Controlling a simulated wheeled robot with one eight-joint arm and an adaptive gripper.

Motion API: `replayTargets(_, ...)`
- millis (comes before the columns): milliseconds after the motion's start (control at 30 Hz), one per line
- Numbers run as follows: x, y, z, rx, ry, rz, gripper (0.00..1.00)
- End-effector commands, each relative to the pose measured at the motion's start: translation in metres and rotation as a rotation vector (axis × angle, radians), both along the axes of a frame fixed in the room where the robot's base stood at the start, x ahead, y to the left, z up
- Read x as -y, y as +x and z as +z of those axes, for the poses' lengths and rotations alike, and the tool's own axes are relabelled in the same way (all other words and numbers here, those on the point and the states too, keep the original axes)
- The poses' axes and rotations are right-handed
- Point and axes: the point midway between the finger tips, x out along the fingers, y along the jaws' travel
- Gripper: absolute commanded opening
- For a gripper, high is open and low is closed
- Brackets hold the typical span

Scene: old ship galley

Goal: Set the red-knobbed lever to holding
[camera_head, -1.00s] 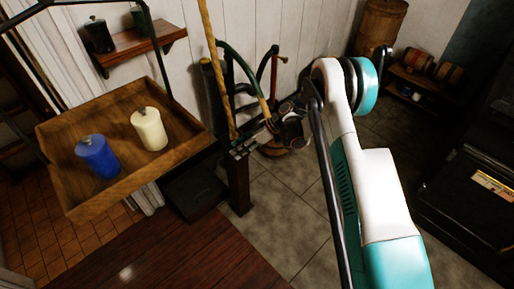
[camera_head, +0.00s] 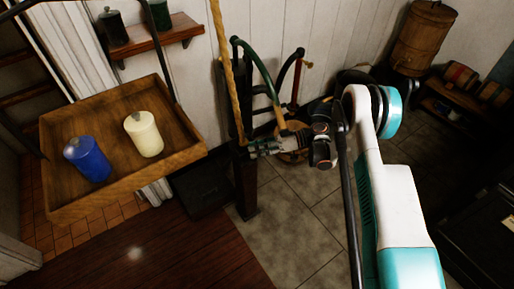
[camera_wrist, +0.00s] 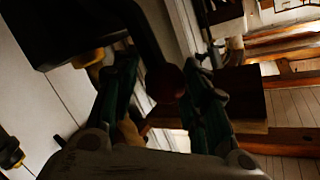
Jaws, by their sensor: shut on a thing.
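The red-knobbed lever (camera_wrist: 151,45) shows in the wrist view as a dark bar running down from the top to a dull red round knob (camera_wrist: 166,84). The knob lies between the two dark green fingers of my gripper (camera_wrist: 163,92), which is shut on it. In the head view my gripper (camera_head: 262,148) is at the top of a dark post (camera_head: 245,185), beside an upright rope. The knob cannot be made out there, and I see no readable marking for holding. A dark block (camera_wrist: 65,30) is at the upper left of the wrist view.
A hanging wooden tray (camera_head: 118,196) left of the post holds a blue canister (camera_head: 88,160) and a cream canister (camera_head: 144,135). A green curved pipe (camera_head: 262,72) and a black one (camera_head: 287,78) stand behind my gripper. A wooden barrel (camera_head: 422,38) is at the back right.

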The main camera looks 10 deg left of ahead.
Motion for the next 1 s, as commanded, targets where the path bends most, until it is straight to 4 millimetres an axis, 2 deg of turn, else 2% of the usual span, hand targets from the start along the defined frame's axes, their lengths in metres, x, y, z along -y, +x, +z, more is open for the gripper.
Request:
replayTargets(333, 0.002, -0.003, -0.004, -0.007, -0.006, 0.004, 0.00)
replayTargets(367, 0.002, -0.003, -0.004, -0.007, -0.006, 0.004, 0.43)
replayTargets(433, 0.002, -0.003, -0.004, -0.007, -0.005, 0.004, 0.59)
replayTargets(467, 0.002, -0.003, -0.004, -0.006, -0.005, 0.005, 0.61)
replayTargets(833, 0.003, 0.000, -0.001, -0.003, -0.001, 0.001, 0.61)
replayTargets(1000, 0.021, 0.005, 0.002, -0.003, 0.000, -0.002, 0.61)
